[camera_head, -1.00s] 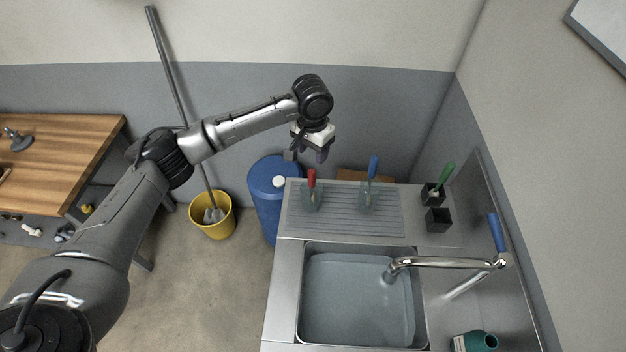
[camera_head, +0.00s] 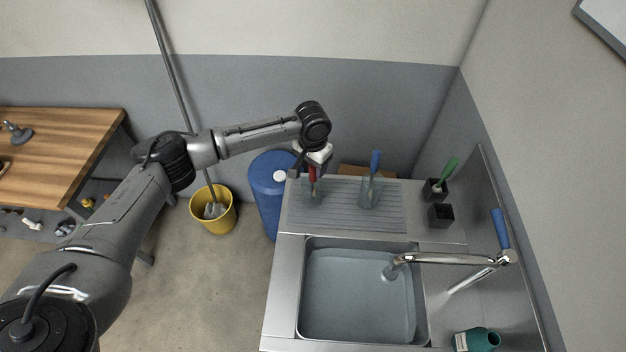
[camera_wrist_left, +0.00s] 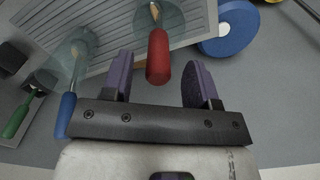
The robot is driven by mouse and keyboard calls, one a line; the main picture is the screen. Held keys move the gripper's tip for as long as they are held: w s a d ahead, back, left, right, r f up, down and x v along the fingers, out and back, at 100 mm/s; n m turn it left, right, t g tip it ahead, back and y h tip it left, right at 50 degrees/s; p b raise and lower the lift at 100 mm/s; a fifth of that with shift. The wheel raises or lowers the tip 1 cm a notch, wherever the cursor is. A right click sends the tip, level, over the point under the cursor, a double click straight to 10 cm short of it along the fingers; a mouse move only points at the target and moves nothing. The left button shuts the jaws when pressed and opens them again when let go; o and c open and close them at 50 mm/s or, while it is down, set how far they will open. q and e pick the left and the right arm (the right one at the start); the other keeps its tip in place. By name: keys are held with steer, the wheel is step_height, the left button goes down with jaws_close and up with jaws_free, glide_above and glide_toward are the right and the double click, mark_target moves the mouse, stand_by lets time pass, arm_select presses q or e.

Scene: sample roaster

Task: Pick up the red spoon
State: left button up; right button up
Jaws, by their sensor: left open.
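The red spoon (camera_head: 312,174) stands handle up in a clear glass (camera_head: 312,193) at the left of the ribbed drainboard. Its red handle also shows in the left wrist view (camera_wrist_left: 158,57). My left gripper (camera_head: 311,170) is open at the top of the handle. In the left wrist view its two purple-padded fingers (camera_wrist_left: 158,85) stand on either side of the handle's end, with gaps visible. The spoon's lower part is inside the glass. My right gripper is not in view.
A second glass (camera_head: 370,194) holds a blue-handled utensil (camera_head: 375,162) to the right. A green-handled brush (camera_head: 448,170) stands in a black holder further right. The sink (camera_head: 360,290) and faucet (camera_head: 440,258) lie in front. A blue barrel (camera_head: 268,205) stands left of the counter.

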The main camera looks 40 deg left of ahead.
mark_target(313, 173)
arm_select(q)
steer(key=shift+d+f, duration=0.1)
steer(key=shift+f, duration=1.65)
jaws_close()
